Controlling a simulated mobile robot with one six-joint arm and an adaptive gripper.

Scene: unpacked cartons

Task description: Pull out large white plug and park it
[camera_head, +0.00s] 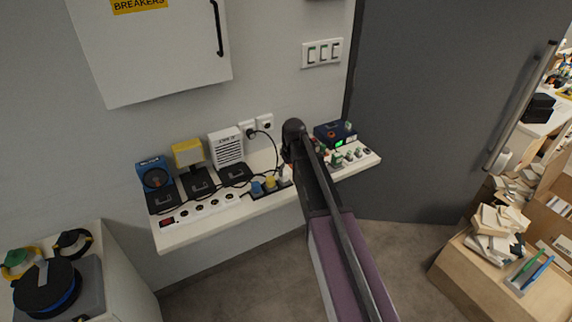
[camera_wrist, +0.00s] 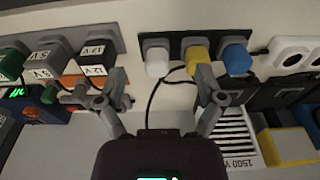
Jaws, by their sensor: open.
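The large white plug (camera_wrist: 157,64) stands in a dark socket strip (camera_wrist: 176,40) beside a yellow plug (camera_wrist: 196,55) and a blue plug (camera_wrist: 236,60). In the head view the white plug (camera_head: 284,174) shows just left of my arm, with the yellow plug (camera_head: 270,182) and blue plug (camera_head: 257,188) to its left. My gripper (camera_wrist: 162,80) is open and empty. In the wrist view its fingers lie to either side of the white plug, the right one overlapping the yellow plug. I cannot tell the height gap. My arm hides much of the gripper in the head view.
On the shelf (camera_head: 252,210) are a white power strip (camera_head: 200,208), black adapters (camera_head: 199,182), a white heater (camera_head: 226,148) and a dark blue device (camera_head: 335,134). Cables run nearby.

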